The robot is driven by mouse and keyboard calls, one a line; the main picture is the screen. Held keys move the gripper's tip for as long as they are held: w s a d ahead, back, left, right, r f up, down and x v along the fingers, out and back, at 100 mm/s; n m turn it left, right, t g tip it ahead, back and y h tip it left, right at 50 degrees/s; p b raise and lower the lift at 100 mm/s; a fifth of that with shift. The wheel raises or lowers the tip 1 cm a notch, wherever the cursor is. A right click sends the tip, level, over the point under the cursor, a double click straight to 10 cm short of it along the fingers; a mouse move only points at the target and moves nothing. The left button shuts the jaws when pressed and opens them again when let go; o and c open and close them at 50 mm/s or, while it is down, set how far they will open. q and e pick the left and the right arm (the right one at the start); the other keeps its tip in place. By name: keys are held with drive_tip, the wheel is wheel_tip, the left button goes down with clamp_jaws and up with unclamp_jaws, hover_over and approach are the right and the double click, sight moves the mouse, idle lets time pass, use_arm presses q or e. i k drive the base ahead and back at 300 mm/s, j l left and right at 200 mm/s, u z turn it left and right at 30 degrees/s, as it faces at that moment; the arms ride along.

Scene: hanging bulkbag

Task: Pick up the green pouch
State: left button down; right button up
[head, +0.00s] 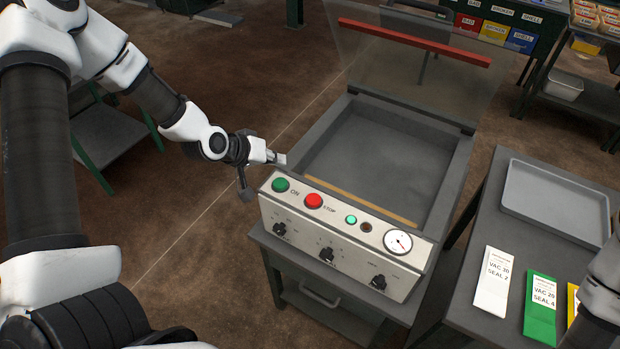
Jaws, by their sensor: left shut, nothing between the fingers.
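The green pouch (541,312) lies flat on the grey table at the right, with a white label reading VAC 20 SEAL 4. My left gripper (278,158) is shut and empty, at the left rim of the vacuum machine, far from the green pouch. My right arm shows at the right edge, near the pouches; its gripper is out of view.
The vacuum sealer (340,235) stands in the middle with its clear lid raised and its chamber empty. Its front panel has ON and STOP buttons, knobs and a gauge. A grey tray (508,203) lies behind the pouches. Shelves with labelled bins (493,32) stand at the back right.

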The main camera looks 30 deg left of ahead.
sight(540, 313)
drive_tip(key=z, duration=1.1)
drive_tip(key=l+u, duration=0.25)
drive_tip(key=l, duration=1.15)
drive_tip(key=l+u, duration=0.25)
drive_tip(key=l, duration=1.2)
